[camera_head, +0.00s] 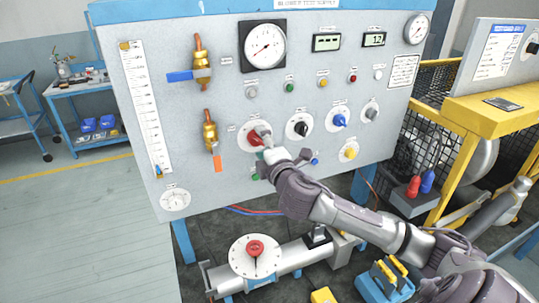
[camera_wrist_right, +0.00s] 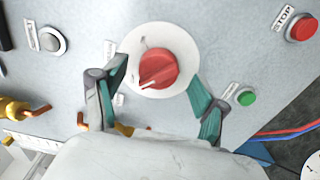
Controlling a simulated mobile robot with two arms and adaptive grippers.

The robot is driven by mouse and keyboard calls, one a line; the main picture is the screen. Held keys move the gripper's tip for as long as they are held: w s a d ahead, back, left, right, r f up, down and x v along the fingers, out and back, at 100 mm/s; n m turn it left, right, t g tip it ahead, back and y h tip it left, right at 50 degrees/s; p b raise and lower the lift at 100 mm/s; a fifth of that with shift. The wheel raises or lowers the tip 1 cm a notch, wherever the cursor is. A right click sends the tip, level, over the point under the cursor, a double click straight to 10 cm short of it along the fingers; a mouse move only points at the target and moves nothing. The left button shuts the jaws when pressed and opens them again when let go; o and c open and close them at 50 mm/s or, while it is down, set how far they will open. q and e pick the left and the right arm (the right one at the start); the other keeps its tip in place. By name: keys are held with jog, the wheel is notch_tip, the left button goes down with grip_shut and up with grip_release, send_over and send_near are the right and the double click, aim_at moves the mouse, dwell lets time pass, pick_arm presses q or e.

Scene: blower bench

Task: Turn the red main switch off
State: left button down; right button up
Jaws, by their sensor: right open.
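The red main switch (camera_head: 254,139) is a rotary knob on a round white plate on the grey panel, partly hidden by my right gripper in the head view. In the right wrist view the red knob (camera_wrist_right: 157,69) shows whole, with a white mark toward its lower left. My right gripper (camera_head: 265,141) is open in front of the switch. In the wrist view its two green-padded fingers stand on either side of the knob, with visible space between each finger and the knob. Whether the tips touch the plate I cannot tell. My left gripper is not in view.
A black knob (camera_head: 299,128), a blue knob (camera_head: 340,119) and a grey knob (camera_head: 370,113) sit right of the switch. A green button (camera_wrist_right: 246,98) and a red STOP button (camera_wrist_right: 302,28) are close by. A brass valve (camera_head: 210,134) with an orange handle is to the left.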

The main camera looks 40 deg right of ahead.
jog(key=v, duration=1.1)
jog(key=shift+a, duration=0.1)
